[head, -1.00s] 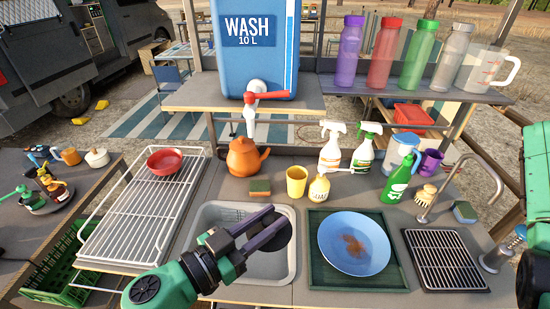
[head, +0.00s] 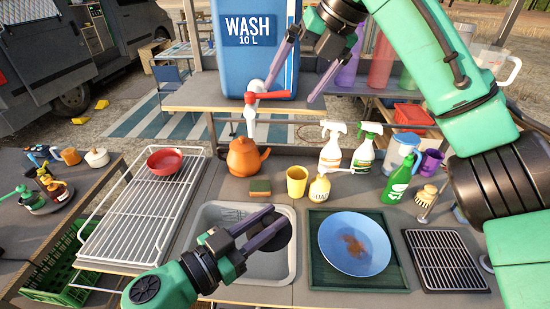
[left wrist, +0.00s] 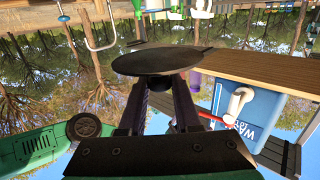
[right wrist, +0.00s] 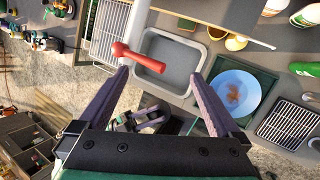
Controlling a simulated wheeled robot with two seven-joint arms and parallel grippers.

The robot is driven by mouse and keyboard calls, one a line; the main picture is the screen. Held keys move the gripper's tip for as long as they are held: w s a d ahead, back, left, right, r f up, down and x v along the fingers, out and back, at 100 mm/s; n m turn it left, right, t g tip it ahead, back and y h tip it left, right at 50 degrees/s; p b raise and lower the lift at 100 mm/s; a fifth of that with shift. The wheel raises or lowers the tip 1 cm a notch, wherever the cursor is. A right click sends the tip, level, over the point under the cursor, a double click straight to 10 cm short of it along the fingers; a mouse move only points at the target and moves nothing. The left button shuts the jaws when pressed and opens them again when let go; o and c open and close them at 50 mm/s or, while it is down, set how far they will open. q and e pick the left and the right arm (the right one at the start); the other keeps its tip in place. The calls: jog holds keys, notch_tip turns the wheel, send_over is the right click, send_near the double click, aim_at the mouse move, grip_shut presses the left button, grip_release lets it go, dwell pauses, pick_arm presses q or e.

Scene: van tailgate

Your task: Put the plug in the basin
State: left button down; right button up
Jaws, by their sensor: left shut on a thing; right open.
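The plug is a flat dark disc (head: 279,236), held by its underside in my left gripper (head: 262,232), which is shut on it. In the left wrist view the disc (left wrist: 155,60) shows broad and round at the fingertips. In the head view the plug and gripper appear over the right part of the grey basin (head: 240,206); its floor is partly hidden behind them. My right gripper (head: 291,92) is open and empty, in front of the blue water container. Its fingers point towards the tap with a red lever (head: 268,96). In the right wrist view the lever (right wrist: 138,58) shows between the fingertips.
The blue container (head: 253,70) stands on a shelf behind the basin. A blue plate (head: 355,240) lies on a green tray right of it. A wire rack (head: 140,220) with a red bowl is left. A teapot (head: 243,158), sponge and yellow cup (head: 297,180) stand behind.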

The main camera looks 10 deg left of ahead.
pick_arm(q)
jog(key=shift+s+a, duration=0.1)
jog(key=shift+a, duration=0.05)
pick_arm(e)
jog(key=s+a+f+n+g+h, duration=0.1)
jog(key=s+f+n+g+h, duration=0.1)
jog(key=s+f+n+h, duration=0.3)
jog(key=s+a+f+n+g, duration=0.2)
jog(key=s+f+n, duration=0.1)
jog(key=s, duration=0.4)
pick_arm(q)
jog(key=shift+d, duration=0.2)
pick_arm(e)
jog(key=f, duration=0.4)
jog(key=s+f, duration=0.1)
jog(key=f, duration=0.3)
jog(key=s+f, duration=0.1)
jog(key=f, duration=0.3)
jog(key=shift+d+f, duration=0.15)
jog(key=shift+d, duration=0.15)
jog(key=c, duration=1.2)
pick_arm(q)
jog(key=c, duration=0.5)
grip_release()
pick_arm(e)
jog(key=shift+c, duration=0.2)
pick_arm(q)
jog(key=shift+h, duration=0.3)
